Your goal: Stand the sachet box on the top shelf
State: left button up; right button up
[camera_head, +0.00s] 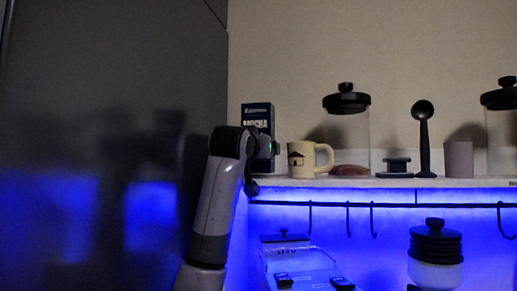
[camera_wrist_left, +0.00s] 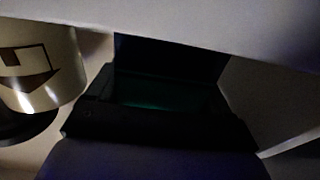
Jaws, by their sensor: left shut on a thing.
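The sachet box (camera_head: 257,115) is a dark blue, upright carton with "MOCHA" lettering, at the left end of the top shelf (camera_head: 380,183) in the head view. My left gripper (camera_head: 264,149) is at the lower part of the box, shut on it. My wrist hides the box's lower left part and most of its base, so I cannot tell whether it rests on the shelf. In the left wrist view my gripper (camera_wrist_left: 158,108) is very dark, and the box's outline is unclear. My right gripper is not in view.
A cream mug (camera_head: 302,160) stands close to the right of the box; it also shows in the left wrist view (camera_wrist_left: 40,65). Further right are a glass jar (camera_head: 347,130), a black scoop (camera_head: 423,130) and a cup (camera_head: 458,160). A tall dark panel (camera_head: 100,120) fills the left.

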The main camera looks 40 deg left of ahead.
pick_arm(q)
jog(key=shift+f+b, duration=0.5)
jog(key=shift+f, duration=0.05)
jog(key=o, duration=1.1)
jog(key=shift+s, duration=0.1)
jog(key=shift+s+d, duration=0.2)
jog(key=b+v, duration=0.2)
jog(key=v, duration=0.4)
jog(key=shift+s+d, duration=0.15)
jog(key=shift+s, duration=0.1)
